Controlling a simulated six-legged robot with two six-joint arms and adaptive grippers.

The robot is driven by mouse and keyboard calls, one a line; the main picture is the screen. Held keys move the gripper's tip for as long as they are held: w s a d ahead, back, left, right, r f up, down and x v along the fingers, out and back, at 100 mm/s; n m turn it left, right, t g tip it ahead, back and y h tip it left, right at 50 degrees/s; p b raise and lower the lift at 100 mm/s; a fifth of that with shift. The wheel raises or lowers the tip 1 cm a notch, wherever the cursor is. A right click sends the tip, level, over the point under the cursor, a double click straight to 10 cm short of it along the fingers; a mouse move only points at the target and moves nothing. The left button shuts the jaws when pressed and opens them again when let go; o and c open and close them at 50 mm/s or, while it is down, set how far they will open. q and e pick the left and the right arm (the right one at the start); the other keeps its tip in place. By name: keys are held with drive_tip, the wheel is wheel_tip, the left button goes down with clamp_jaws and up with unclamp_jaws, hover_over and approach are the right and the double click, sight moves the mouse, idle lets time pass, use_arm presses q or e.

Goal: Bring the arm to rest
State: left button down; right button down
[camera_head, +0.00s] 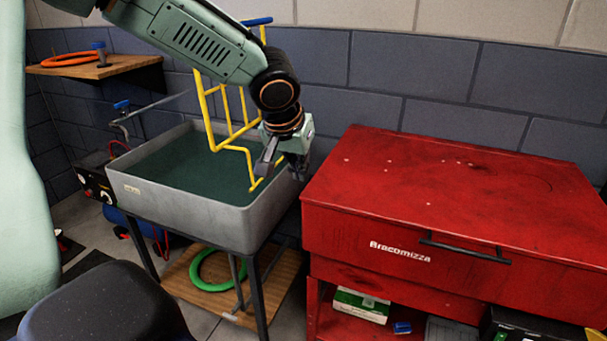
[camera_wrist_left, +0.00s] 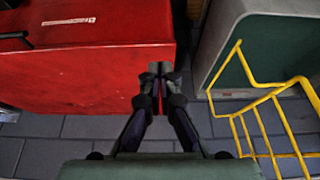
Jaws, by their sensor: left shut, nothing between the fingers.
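My left gripper (camera_head: 273,165) hangs in front of the right end of the grey basin, near the gap beside the red cabinet. Its arm (camera_head: 205,42) comes in from the upper left. In the left wrist view the gripper (camera_wrist_left: 157,76) has its fingertips together, with nothing held between them. The gripper points down, apart from the red cabinet as far as I can tell. My right gripper is in neither view.
A grey basin (camera_head: 240,228) with a yellow wire rack (camera_head: 207,118) stands close by the gripper. A red cabinet (camera_head: 440,190) is at the right. A shelf (camera_head: 105,69) holds an orange ring (camera_head: 69,59). A green ring (camera_head: 207,279) lies on the board (camera_head: 183,272) below the basin.

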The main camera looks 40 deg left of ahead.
use_arm(q)
drive_tip(key=w+d+r+m+t+h, duration=0.1)
drive_tip(key=d+r+m+t+h, duration=0.2)
drive_tip(key=d, duration=0.5)
drive_tip(key=d+f+h, duration=0.2)
drive_tip(key=d+f, duration=0.5)
drive_tip(key=f, duration=0.1)
drive_tip(key=s+f+g+y, duration=0.1)
drive_tip(key=s+f, duration=0.6)
drive_tip(key=f, duration=0.4)
drive_tip(key=s+f+g+y, duration=0.1)
drive_tip(key=s+f+g, duration=0.2)
drive_tip(key=s+f, duration=0.5)
drive_tip(key=s+f+g+y, duration=0.1)
drive_tip(key=s+f+g, duration=0.2)
drive_tip(key=s+f, duration=0.5)
drive_tip(key=s, duration=0.8)
drive_tip(key=shift+s+a+f+g+y, duration=0.15)
drive_tip(key=shift+s+g+y, duration=0.15)
drive_tip(key=shift+s+g, duration=0.1)
